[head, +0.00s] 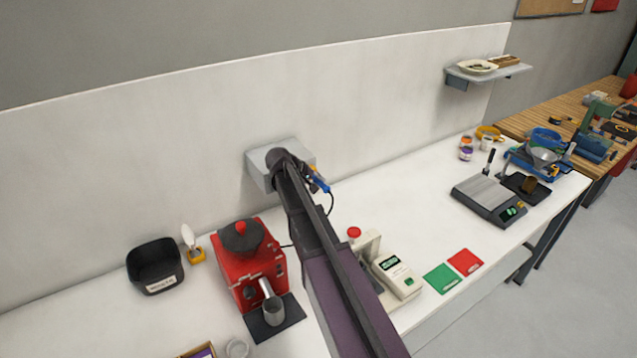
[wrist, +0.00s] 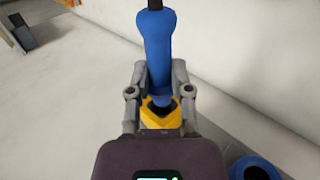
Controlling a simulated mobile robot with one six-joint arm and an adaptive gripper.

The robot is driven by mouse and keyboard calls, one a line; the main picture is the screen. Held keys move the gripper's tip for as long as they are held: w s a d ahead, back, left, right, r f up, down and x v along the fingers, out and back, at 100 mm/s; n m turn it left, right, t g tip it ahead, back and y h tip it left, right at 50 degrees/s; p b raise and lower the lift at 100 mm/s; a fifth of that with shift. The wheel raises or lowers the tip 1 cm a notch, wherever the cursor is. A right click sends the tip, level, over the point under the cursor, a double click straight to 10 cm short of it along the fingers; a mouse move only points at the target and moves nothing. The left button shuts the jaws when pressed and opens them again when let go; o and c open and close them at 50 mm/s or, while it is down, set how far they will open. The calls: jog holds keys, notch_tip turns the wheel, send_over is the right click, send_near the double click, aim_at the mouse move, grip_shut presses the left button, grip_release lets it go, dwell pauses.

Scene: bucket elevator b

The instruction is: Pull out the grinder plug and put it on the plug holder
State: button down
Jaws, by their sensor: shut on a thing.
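The blue plug (head: 320,183), with a black cord at its end, is beside the grey box (head: 262,168) on the white back wall. In the wrist view the blue plug (wrist: 155,45) stands between the two fingers of my gripper (wrist: 160,92), which is shut on it. A yellow part (wrist: 160,112) shows at its lower end. A blue ring (wrist: 254,168) shows at lower right, apart from the plug. My arm hides part of the grey box, and I cannot tell whether the plug's tip is in a socket. The red grinder (head: 240,262) stands below on the bench. I cannot make out the plug holder.
A black bin (head: 155,266) and a brush on a yellow stand (head: 192,244) are left of the grinder. Right of my arm are a white device (head: 396,276), green and red cards (head: 440,278) and a scale (head: 488,199). The bench between box and scale is clear.

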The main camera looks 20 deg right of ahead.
jog(key=shift+w+a, duration=0.15)
jog(key=shift+w, duration=0.65)
jog(key=shift+w+a, duration=0.15)
jog(key=shift+w, duration=0.65)
jog(key=shift+c, duration=2.3)
grip_release()
jog(key=shift+s, duration=0.1)
